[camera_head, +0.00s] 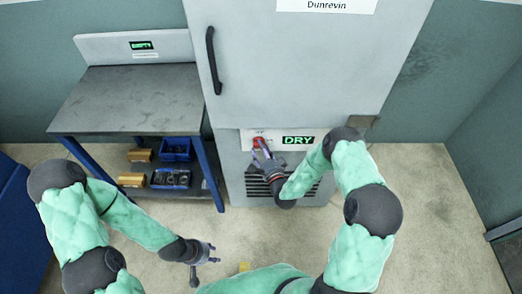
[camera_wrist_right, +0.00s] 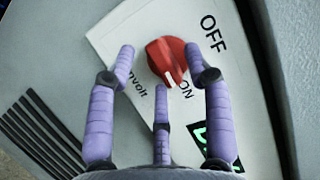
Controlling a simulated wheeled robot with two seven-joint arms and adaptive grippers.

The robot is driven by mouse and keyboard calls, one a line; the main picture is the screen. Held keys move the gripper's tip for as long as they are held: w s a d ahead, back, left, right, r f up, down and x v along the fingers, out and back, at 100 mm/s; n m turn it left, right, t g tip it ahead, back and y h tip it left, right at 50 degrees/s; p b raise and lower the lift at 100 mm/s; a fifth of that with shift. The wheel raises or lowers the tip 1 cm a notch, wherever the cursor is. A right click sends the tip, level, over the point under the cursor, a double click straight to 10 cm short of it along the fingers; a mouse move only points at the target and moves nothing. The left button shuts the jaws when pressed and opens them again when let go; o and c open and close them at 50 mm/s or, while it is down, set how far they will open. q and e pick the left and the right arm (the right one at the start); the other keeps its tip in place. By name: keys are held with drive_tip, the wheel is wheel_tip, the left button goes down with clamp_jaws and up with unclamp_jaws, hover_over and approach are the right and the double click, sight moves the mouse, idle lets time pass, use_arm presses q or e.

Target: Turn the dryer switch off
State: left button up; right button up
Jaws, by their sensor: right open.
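The dryer switch is a red round knob (camera_wrist_right: 167,60) on a white panel (camera_wrist_right: 118,38), which carries the words OFF and ON. The white mark on the knob points towards ON. In the head view the knob (camera_head: 259,143) sits on the dryer front, left of a green lit DRY display (camera_head: 298,140). My right gripper (camera_head: 262,152) is at the knob. In the wrist view its purple fingers (camera_wrist_right: 160,68) are open, with fingertips on either side of the knob and the third below; contact cannot be told. My left gripper (camera_head: 209,253) is open and empty, low above the floor.
The grey dryer cabinet (camera_head: 300,60) has a black door handle (camera_head: 213,60) and a vent below the panel. At the left stands a table (camera_head: 130,100) with blue and tan bins on its lower shelf.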

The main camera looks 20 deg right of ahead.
clamp_jaws()
drive_tip(key=shift+r+n, duration=0.1)
drive_tip(key=shift+n, duration=0.2)
drive_tip(key=shift+a+r+n+g+h+p, duration=0.15)
drive_tip(key=shift+n+g+h+p, duration=0.65)
drive_tip(key=shift+n, duration=1.35)
drive_tip(key=shift+r+n+g+h+p, duration=0.25)
drive_tip(key=shift+n+g+h+p, duration=0.55)
drive_tip(key=shift+n, duration=1.4)
drive_tip(key=shift+a+r+n+g+h+p, duration=0.15)
drive_tip(key=shift+n+g+h+p, duration=0.25)
drive_tip(key=shift+n+g+h, duration=1.2)
drive_tip(key=shift+d+n+t+y, duration=0.15)
drive_tip(key=shift+n+t+y, duration=0.25)
drive_tip(key=shift+n+t, duration=0.3)
